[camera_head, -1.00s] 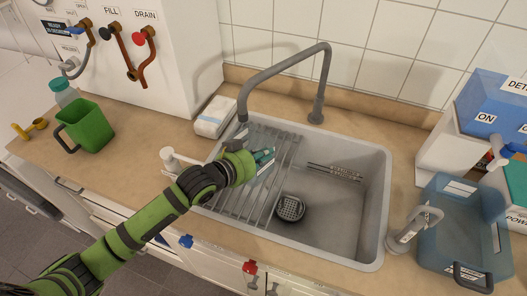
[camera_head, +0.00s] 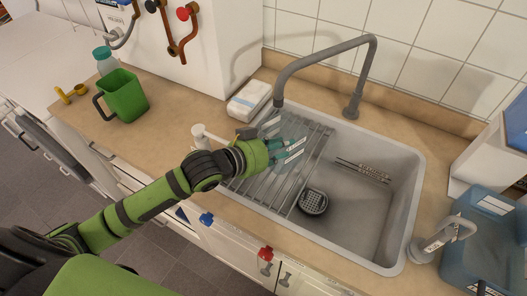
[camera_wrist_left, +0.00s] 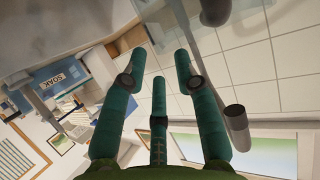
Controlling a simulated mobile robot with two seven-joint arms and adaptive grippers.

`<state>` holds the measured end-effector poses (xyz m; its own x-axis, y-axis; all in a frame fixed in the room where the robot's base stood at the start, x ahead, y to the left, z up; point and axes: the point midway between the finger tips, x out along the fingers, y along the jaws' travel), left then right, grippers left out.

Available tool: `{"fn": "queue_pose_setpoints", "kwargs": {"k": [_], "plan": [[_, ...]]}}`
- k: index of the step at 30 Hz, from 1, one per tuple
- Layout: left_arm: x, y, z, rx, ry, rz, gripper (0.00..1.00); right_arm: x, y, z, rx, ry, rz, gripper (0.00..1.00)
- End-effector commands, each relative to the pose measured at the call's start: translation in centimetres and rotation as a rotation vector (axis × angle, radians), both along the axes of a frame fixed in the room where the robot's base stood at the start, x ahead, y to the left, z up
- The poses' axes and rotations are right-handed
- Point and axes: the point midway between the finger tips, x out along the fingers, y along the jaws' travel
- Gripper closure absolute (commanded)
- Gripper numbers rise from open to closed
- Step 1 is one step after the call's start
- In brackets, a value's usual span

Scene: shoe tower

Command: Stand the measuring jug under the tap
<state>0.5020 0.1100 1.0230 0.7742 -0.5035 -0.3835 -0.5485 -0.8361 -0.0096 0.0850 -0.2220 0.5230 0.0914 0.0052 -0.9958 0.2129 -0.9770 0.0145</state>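A green jug (camera_head: 125,97) with a dark handle stands upright on the counter at the left in the head view; I see no other jug. The grey tap (camera_head: 361,62) arches from behind the sink, its spout (camera_head: 279,101) hanging over the sink's left part. My left gripper (camera_head: 288,152) is over the slatted rack, just below and in front of the spout, well right of the green jug. In the left wrist view its teal fingers stand apart with nothing visible between them. White strips show beside the fingers in the head view. My right gripper is not in view.
The rack (camera_head: 305,172) covers the sink's left part; the basin (camera_head: 355,215) with its drain (camera_head: 313,201) is bare at right. A folded white cloth (camera_head: 250,100), a teal-capped bottle (camera_head: 105,62) and a yellow object (camera_head: 71,94) lie or stand on the counter. A blue bin (camera_head: 488,240) stands at right.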

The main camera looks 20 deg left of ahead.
Motion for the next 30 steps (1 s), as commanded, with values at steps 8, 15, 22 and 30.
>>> {"fn": "queue_pose_setpoints", "kwargs": {"k": [8,15,22,30], "plan": [[-4.1,2.7,1.7,0.001,0.002,0.0,0.69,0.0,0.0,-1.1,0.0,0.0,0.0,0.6],[-5.2,3.3,2.6,-0.001,0.001,-0.001,0.69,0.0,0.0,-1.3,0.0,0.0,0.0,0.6],[-5.3,3.3,2.7,-0.002,0.0,-0.001,0.69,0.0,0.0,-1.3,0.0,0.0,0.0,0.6],[-5.2,3.3,2.6,-0.002,0.0,-0.001,0.69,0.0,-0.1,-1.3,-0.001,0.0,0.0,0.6]]}}
